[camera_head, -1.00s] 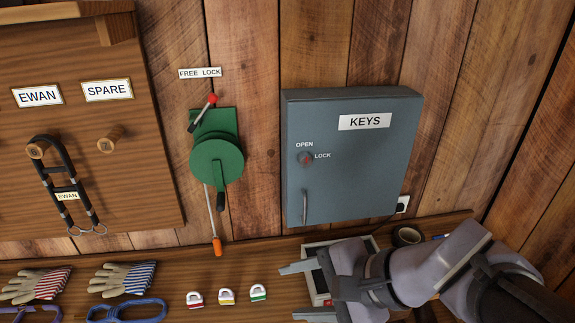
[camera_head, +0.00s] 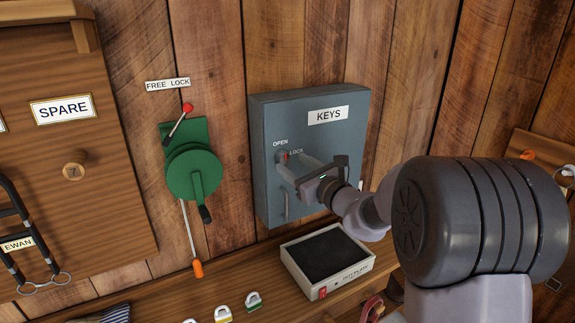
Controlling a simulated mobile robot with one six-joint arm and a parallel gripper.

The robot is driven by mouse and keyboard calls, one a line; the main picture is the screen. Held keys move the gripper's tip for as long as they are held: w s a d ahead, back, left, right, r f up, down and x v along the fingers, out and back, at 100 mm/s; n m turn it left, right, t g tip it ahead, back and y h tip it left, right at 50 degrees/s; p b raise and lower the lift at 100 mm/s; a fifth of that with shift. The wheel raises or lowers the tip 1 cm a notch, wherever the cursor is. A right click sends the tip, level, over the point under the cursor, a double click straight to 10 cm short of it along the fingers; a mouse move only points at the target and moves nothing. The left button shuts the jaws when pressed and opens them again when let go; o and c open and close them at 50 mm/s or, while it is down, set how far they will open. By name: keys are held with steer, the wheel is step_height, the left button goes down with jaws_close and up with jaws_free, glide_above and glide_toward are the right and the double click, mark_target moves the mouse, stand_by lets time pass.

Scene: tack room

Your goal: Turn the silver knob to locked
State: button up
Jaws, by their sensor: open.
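The silver knob (camera_head: 283,157) sits on the front of the grey-blue KEYS cabinet (camera_head: 262,120), at its left side. It shows a red mark, with the word OPEN above it and LOCK to its right. My gripper (camera_head: 291,172) is at the cabinet front with its fingers open, reaching up to the knob. The fingers partly cover the knob, and I cannot tell whether they touch it. The cabinet's vertical handle (camera_head: 286,207) is below, close to my lower finger.
A green winch (camera_head: 190,170) with a red-tipped lever hangs left of the cabinet. A hotplate box (camera_head: 328,285) with a black top and red switch stands on the shelf below. Several small padlocks (camera_head: 223,313) lie at the front. A wooden board marked SPARE (camera_head: 115,185) is at left.

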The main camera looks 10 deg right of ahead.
mark_target(286, 159)
steer(key=x, duration=0.3)
steer(key=shift+w+a, duration=0.1)
steer(key=shift+a, duration=0.05)
jaws_close()
